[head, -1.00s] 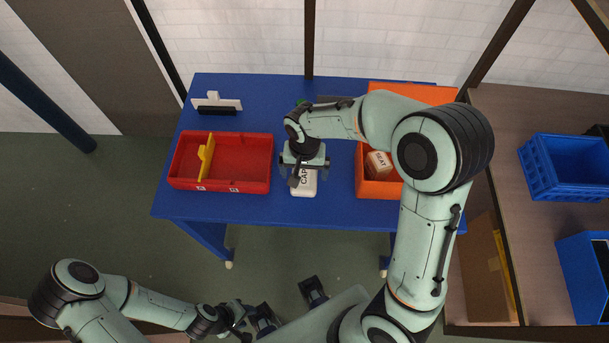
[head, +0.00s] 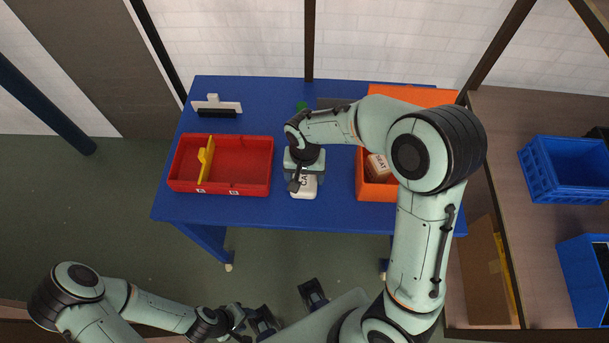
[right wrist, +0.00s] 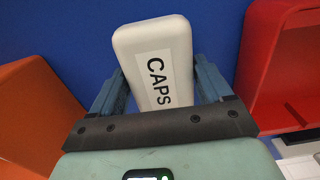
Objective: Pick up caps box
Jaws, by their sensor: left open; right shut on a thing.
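The caps box (head: 303,191) is a white box with rounded corners on the blue table, between the red tray and the orange bin. In the right wrist view the box (right wrist: 170,45) shows its label "CAPS". My right gripper (head: 304,176) is over the box from above, and its fingers (right wrist: 158,88) are shut on the box's two sides. The gripper hides the far part of the box in the head view. I cannot tell whether the box is clear of the table. My left gripper (head: 255,322) is low at the bottom of the head view, away from the table, open and empty.
The red tray (head: 250,191) with a yellow divider (head: 206,160) stands left of the box. The orange bin (head: 375,191) holding a labelled box (head: 378,167) stands right. A white and black piece (head: 216,107) is at the back left. Blue crates (head: 567,193) sit on the right-hand shelf.

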